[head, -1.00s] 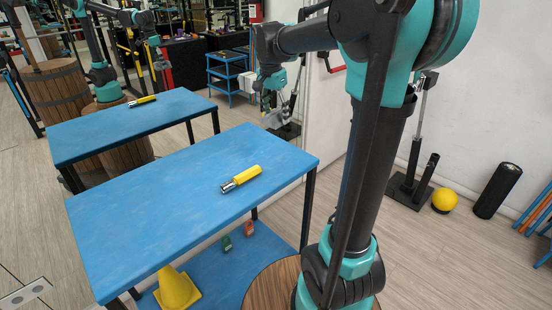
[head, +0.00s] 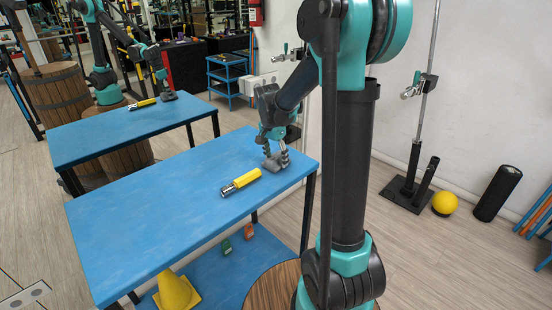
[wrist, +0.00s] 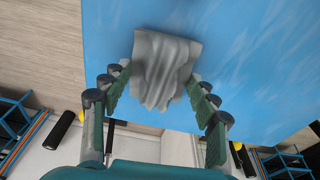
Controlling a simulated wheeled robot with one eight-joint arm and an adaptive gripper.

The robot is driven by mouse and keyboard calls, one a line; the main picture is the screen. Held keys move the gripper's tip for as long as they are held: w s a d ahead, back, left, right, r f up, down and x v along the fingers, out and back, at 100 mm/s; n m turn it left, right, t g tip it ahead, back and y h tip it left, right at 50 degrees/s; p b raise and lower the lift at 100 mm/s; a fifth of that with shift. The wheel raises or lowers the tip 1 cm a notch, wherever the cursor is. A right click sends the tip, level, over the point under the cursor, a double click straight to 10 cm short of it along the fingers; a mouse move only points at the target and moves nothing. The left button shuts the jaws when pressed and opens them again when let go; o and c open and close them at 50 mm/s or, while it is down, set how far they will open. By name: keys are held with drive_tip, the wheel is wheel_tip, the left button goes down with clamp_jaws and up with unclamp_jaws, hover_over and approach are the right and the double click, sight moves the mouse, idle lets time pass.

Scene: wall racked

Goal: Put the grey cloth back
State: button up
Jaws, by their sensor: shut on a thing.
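My gripper (head: 272,155) is shut on the grey cloth (head: 277,161), just over the far right part of the blue table (head: 150,200). In the wrist view the rumpled cloth (wrist: 163,68) lies between the two fingers (wrist: 158,95), with its folds spreading past the tips against the blue tabletop (wrist: 255,60). I cannot tell whether the cloth touches the table. On the wall side, a clamp-like fixture (head: 425,84) sits on an upright pole stand.
A yellow flashlight (head: 240,182) lies on the table, close to the cloth. A yellow cone (head: 176,290), a green item (head: 227,246) and an orange item (head: 248,231) sit on the lower shelf. A yellow ball (head: 445,202) and black roller (head: 497,193) are on the floor.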

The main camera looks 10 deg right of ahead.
sight(269, 158)
drive_tip(key=shift+f, duration=0.3)
drive_tip(key=o, duration=1.2)
drive_tip(key=shift+c, duration=0.2)
wheel_tip(269, 158, up, 17)
drive_tip(key=s+a, duration=0.1)
drive_tip(key=a, duration=0.2)
drive_tip(key=s+d+f+n+t, duration=0.1)
drive_tip(key=s+d+f+n, duration=0.1)
drive_tip(key=s+f, duration=0.5)
drive_tip(key=s+d+f+n+t+y, duration=0.1)
drive_tip(key=s+d+f+n, duration=0.1)
drive_tip(key=s+f+n, duration=0.3)
drive_tip(key=s+d+f+n+t, duration=0.1)
drive_tip(key=s+d+f+n, duration=0.2)
drive_tip(key=s+f, duration=0.6)
drive_tip(key=shift+s+f, duration=0.3)
drive_tip(key=shift+s, duration=0.25)
